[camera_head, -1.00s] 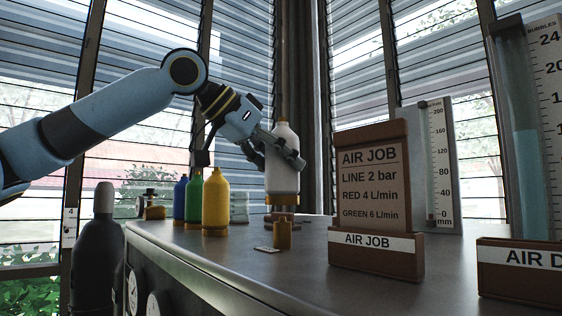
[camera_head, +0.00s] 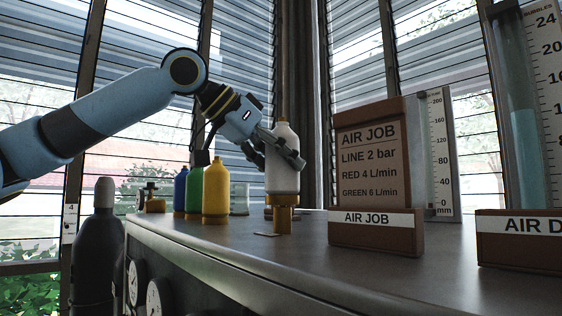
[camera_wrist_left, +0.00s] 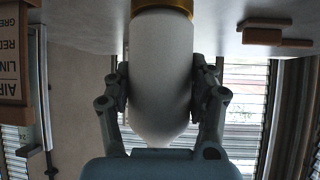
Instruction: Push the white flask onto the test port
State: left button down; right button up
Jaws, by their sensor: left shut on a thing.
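The brass test port (camera_head: 283,220) stands on the bench directly below the flask in the head view. The collar and port look about touching, but I cannot tell whether they are joined. My right gripper is not in view.
Blue (camera_head: 181,192), green (camera_head: 195,192) and yellow (camera_head: 216,192) bottles stand to the left on the bench (camera_head: 330,275). The AIR JOB sign (camera_head: 370,165) stands to the right, with gauges behind it. A flat tag (camera_head: 267,235) lies by the port.

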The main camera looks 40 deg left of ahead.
pick_arm(q)
jog(key=shift+c, duration=1.6)
grip_release()
jog(key=s+r+p, duration=0.1)
jog(key=s+r, duration=0.2)
jog(key=r, duration=0.3)
jog(key=shift+s+a+r, duration=0.15)
jog(key=shift+a, duration=0.15)
